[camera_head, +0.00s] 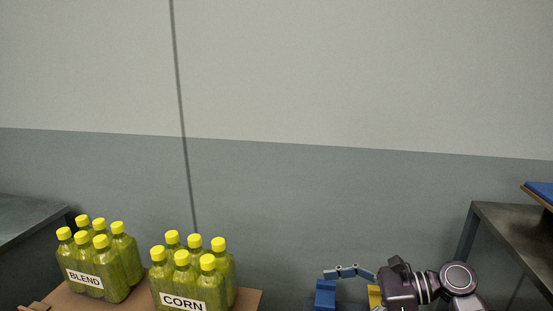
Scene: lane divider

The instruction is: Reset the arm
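My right arm comes in at the bottom right, with a dark wrist. My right gripper (350,273) shows as a blue-grey linkage reaching left from that wrist. Its fingertips are not clear, so I cannot tell whether it is open or shut, and no held thing is visible. My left gripper is not in view.
Several green bottles with yellow caps stand in two groups on a brown surface (247,298), labelled BLEND (84,277) and CORN (182,303). A blue block (325,294) is below my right gripper. Dark tables stand left (30,215) and right (515,230).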

